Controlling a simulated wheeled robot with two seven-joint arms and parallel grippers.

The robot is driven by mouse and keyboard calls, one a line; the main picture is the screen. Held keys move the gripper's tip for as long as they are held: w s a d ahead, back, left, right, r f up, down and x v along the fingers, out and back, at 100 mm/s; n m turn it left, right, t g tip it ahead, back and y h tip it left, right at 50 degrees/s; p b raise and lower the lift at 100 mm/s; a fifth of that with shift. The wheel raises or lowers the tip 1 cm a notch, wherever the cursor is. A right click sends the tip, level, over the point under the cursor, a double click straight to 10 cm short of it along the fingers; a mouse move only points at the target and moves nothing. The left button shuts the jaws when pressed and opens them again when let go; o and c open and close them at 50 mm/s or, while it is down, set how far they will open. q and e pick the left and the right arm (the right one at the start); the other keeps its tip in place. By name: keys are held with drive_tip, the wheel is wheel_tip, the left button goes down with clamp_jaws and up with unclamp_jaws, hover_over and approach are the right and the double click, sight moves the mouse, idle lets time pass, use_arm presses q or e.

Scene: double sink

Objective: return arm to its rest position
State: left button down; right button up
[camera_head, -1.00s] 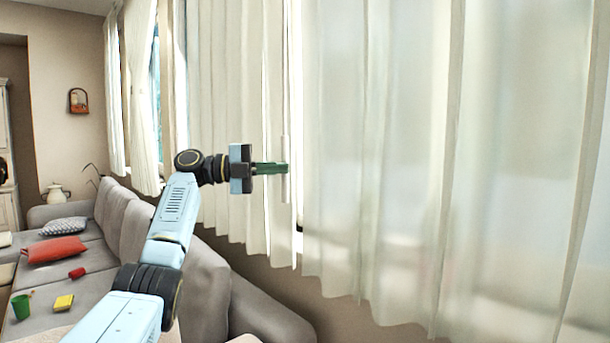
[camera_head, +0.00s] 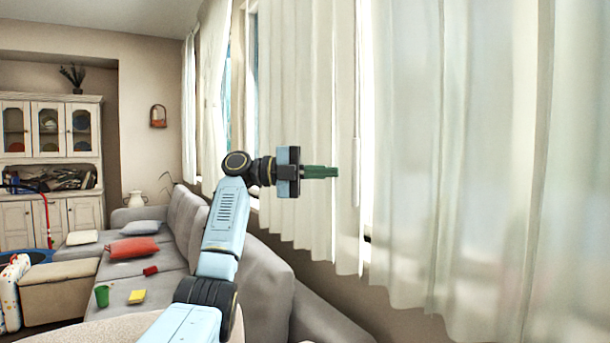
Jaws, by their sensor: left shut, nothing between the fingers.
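My left arm comes in from the lower left and reaches up over the grey sofa. Its gripper (camera_head: 336,172) has green fingers, pointing right. The fingers are shut together and hold nothing. They are in front of the pale curtain (camera_head: 305,90), with a bright gap between curtain panels just right of the tips. I cannot tell how close the fingertips are to the cloth. My right arm and gripper are not in view.
A grey sofa (camera_head: 255,290) runs along the window wall below my arm. A white cabinet (camera_head: 50,150) stands at the back left. Large curtains (camera_head: 470,150) fill the right side.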

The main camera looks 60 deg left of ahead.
use_arm(q)
drive_tip(key=v, duration=0.4)
drive_tip(key=shift+w+f, duration=0.1)
